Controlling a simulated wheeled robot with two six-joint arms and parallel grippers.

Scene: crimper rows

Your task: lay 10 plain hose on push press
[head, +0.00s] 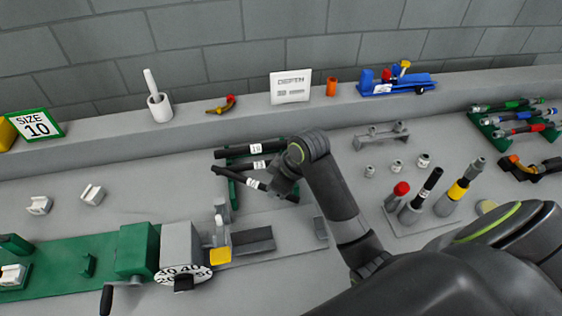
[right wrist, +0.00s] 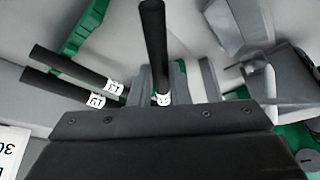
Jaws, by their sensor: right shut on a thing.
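My right gripper (head: 279,186) is shut on a black hose with a white label (head: 238,179). In the right wrist view the held hose (right wrist: 154,45) points away from the gripper, its label close to the jaws. In the head view it slants across the front of a green rack (head: 233,192). Two more black hoses lie on the rack; the back hose (head: 234,152) has a label that reads 10. The middle hose's label (head: 260,165) is not clear. The push press, a green base (head: 60,270) with a grey block and number dial (head: 183,245), stands at front left. My left gripper is out of view.
A yellow block (head: 220,255) and grey channel (head: 252,241) sit right of the dial. A stand with upright tools (head: 415,225) is to the right. A ledge along the wall holds a SIZE 10 sign (head: 37,127), white peg holder (head: 159,107) and DEPTH card (head: 290,87).

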